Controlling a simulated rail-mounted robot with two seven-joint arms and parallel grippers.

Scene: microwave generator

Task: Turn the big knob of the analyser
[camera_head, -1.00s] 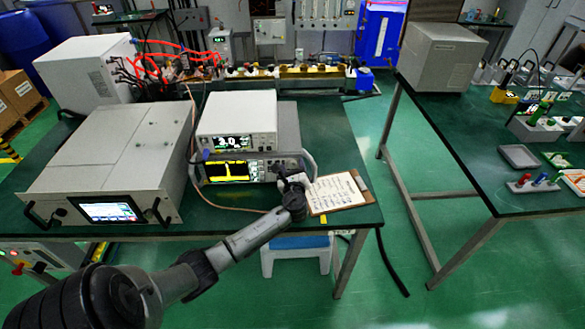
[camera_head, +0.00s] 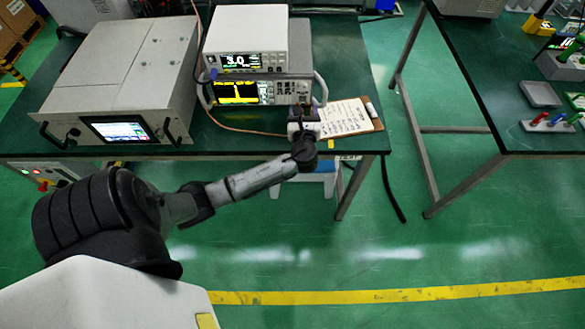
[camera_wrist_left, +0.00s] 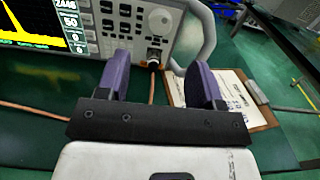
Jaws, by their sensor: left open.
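The analyser (camera_head: 238,92) is the lower bench instrument with a yellow trace on its screen. It also fills the top of the left wrist view (camera_wrist_left: 92,40). Its big round knob (camera_wrist_left: 163,16) is at the upper right of the front panel, above a port with a cable plugged in. My left gripper (camera_head: 307,112) is in front of the analyser's right end. In the left wrist view its two purple fingers (camera_wrist_left: 161,66) are apart with no object gripped. They sit below the knob in the picture and do not touch it. My right gripper is out of view.
A white meter (camera_head: 245,38) stands on the analyser. A large grey unit (camera_head: 122,80) is to the left. A clipboard (camera_head: 345,118) lies to the right of the gripper. The analyser's grey side handle (camera_wrist_left: 197,35) is right of the knob. An orange cable (camera_wrist_left: 35,108) crosses the bench.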

